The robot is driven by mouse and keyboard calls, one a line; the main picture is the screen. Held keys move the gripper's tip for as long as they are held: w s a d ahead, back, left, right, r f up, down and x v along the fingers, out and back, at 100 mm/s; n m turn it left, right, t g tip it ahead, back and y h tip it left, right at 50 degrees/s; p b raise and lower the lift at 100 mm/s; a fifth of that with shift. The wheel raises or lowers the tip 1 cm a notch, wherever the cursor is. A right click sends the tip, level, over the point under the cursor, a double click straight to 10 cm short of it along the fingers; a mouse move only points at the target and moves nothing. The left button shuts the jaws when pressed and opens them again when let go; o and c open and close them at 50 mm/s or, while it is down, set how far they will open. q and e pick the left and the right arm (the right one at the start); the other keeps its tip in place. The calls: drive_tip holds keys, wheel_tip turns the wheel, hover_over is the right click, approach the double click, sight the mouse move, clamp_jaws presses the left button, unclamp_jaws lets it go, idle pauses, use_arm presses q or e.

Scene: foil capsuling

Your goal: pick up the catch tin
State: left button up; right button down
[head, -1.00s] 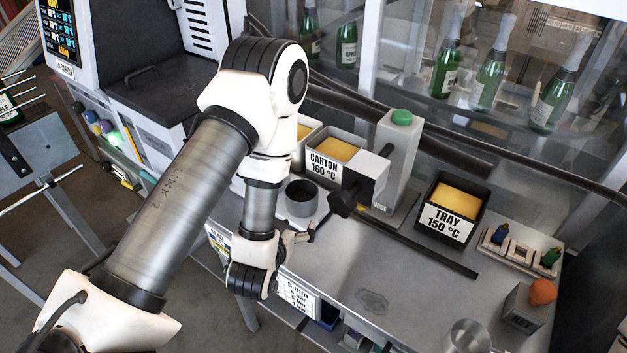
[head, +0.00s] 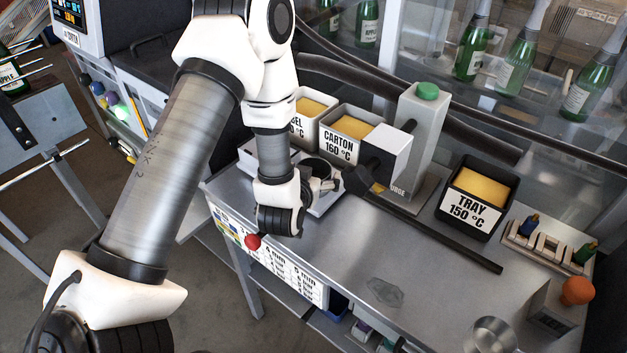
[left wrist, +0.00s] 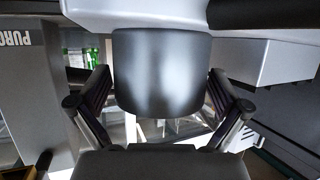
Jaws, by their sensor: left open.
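The catch tin (head: 318,167), a dark round tin, stands on a pale plate beside the purge post, partly hidden by my left arm. My left gripper (head: 330,185) is at the near side of it, coming in low from the left. In the left wrist view the dark, smooth tin (left wrist: 162,75) fills the middle, between the two spread fingers of my left gripper (left wrist: 160,90). A gap shows between each finger and the tin, so it is not clamped. My right gripper is not in view.
The purge post (head: 420,130) with a green button and a dark nozzle stands close to the tin's right. Yellow-filled bins labelled carton (head: 338,148) and tray (head: 471,213) stand behind and to the right. A dark bar (head: 440,235) lies along the bench. The bench front is mostly clear.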

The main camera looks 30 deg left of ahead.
use_arm(q)
drive_tip(key=shift+w+f, duration=0.1)
drive_tip(key=c, duration=1.1)
